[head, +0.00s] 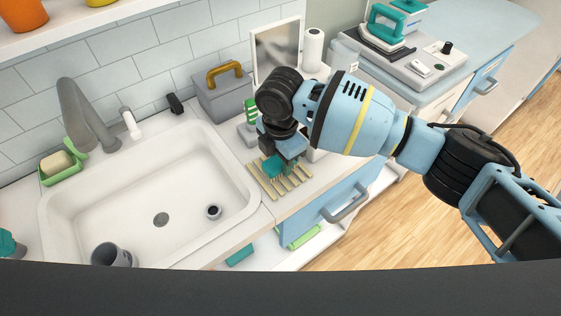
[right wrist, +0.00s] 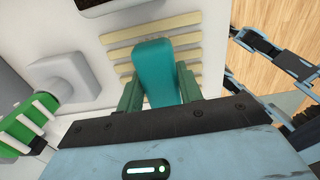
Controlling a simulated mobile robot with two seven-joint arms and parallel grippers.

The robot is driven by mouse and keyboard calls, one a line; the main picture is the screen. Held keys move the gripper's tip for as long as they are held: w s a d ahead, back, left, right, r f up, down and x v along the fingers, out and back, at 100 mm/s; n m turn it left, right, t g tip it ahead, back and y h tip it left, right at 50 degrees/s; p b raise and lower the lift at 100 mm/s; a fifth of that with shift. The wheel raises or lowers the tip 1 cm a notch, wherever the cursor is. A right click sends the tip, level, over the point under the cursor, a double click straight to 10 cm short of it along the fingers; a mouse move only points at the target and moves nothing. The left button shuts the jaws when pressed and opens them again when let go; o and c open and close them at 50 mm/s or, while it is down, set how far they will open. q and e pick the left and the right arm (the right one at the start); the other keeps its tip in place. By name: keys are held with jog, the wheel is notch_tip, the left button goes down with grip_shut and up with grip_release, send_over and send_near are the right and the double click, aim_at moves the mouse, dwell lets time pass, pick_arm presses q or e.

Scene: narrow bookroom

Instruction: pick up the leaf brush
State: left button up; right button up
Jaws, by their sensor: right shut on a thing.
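A teal, rounded block (right wrist: 155,68), which I take to be the leaf brush, is between the two green fingers of my right gripper (right wrist: 158,88) in the right wrist view. The fingers are shut on its sides. In the head view my right gripper (head: 283,152) points down, and the teal brush (head: 272,167) shows just below it, over the slatted rack (head: 292,184). I cannot tell whether the brush touches the slats. Its underside is hidden. My left gripper is not seen in the head view.
The white sink (head: 110,190) lies left of the rack, with a grey cup (head: 113,255) inside. A green-and-white ribbed thing (head: 251,111) and a grey toolbox (head: 222,94) stand behind the rack. A blue drawer with a grey handle (head: 345,205) is below the counter's right edge.

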jog(key=shift+r, duration=0.1)
